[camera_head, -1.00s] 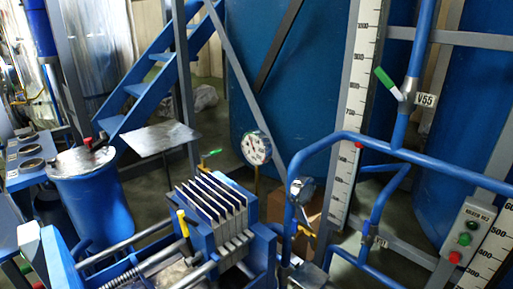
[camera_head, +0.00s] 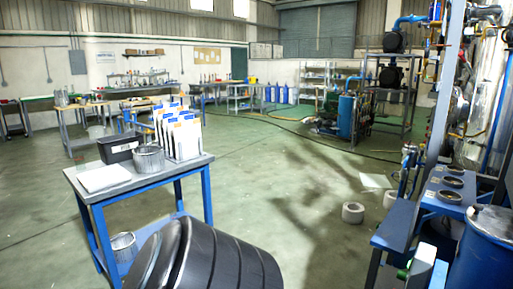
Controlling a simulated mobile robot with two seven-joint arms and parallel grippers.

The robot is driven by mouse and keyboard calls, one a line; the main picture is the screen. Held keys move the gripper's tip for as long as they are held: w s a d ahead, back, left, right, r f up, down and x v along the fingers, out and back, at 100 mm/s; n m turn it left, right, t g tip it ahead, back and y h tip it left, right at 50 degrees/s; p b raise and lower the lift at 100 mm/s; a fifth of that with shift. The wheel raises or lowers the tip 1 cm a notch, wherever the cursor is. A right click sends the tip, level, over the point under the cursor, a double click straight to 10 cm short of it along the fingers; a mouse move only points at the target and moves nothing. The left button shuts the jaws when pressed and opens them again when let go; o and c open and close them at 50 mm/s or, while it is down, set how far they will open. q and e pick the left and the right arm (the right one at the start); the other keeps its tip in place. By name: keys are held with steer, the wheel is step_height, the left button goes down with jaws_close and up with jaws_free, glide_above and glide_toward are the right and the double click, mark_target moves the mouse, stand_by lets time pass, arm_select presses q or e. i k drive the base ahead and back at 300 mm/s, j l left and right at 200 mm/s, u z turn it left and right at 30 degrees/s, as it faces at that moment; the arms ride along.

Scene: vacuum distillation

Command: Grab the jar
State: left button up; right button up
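A silvery metal jar-like container (camera_head: 149,159) stands upright on the grey top of a blue-legged table (camera_head: 130,183) at the left. A second similar metal container (camera_head: 123,246) stands on the table's lower shelf. I cannot tell which of these, if either, is the jar. Neither of my grippers shows in the head view.
On the table are a black box (camera_head: 118,148), white upright packs (camera_head: 184,137) and a white sheet (camera_head: 104,177). A large black barrel (camera_head: 220,255) fills the front. Blue equipment (camera_head: 398,225) stands at right. The green floor (camera_head: 270,175) is largely clear mid-view.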

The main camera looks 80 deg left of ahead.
mark_target(79, 159)
steer(key=u, duration=3.8)
steer(key=i+j+u, duration=0.1)
steer(key=i+u, duration=0.2)
steer(key=i, duration=1.7)
